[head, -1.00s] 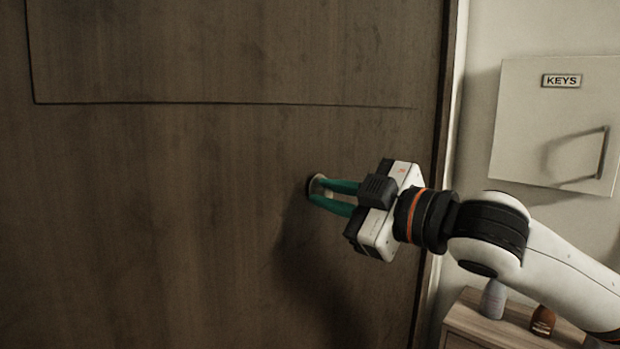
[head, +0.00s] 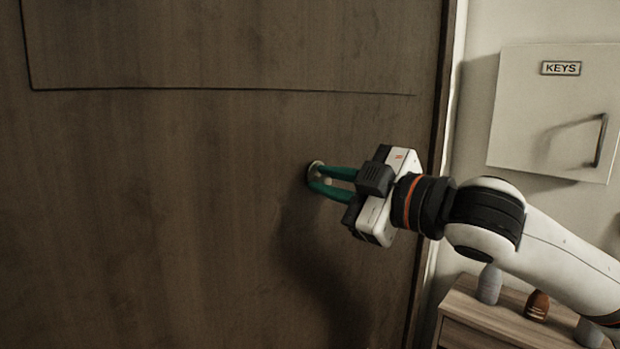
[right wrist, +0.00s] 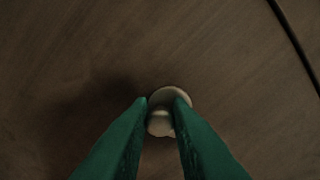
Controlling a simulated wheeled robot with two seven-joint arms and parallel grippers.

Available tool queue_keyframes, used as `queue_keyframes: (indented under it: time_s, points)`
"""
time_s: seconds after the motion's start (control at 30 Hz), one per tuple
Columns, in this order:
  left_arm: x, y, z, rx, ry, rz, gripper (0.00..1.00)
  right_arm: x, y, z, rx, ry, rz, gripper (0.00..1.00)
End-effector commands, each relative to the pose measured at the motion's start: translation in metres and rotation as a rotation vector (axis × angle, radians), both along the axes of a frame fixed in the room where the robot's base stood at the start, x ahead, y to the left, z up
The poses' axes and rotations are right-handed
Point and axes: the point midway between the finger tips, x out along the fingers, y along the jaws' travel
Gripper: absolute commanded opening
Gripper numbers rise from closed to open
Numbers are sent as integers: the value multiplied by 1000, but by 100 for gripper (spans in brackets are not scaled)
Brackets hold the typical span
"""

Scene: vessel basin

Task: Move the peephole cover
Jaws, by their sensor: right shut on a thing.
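The peephole cover (head: 316,166) is a small, round, pale metal piece on the dark wooden door (head: 180,200), below the door's horizontal groove. My right gripper (head: 318,176) reaches it from the right, with its green fingers at the door face. In the right wrist view the cover (right wrist: 170,96) shows as a pale disc with a small rounded knob between the green fingertips (right wrist: 160,102). The fingers are shut on the knob and hide part of the cover. I cannot tell whether the peephole is uncovered. My left gripper is not in view.
A white key cabinet (head: 520,120) with a handle hangs on the wall at the right. The door face left of the gripper is clear.

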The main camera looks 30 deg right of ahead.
Motion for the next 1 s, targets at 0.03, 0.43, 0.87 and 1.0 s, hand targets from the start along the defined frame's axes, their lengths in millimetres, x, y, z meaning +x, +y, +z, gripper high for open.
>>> queue_keyframes:
  time_s: [0.03,0.43,0.87,1.0]
  points:
    - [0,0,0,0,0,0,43,0,2,-4,-1,9,5,0]
    - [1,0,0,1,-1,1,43,0,2,-4,-1,11,5,31]
    - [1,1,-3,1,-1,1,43,-5,-1,-2,-3,5,-1,39]
    - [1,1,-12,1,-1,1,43,-24,-3,-4,-7,14,-6,39]
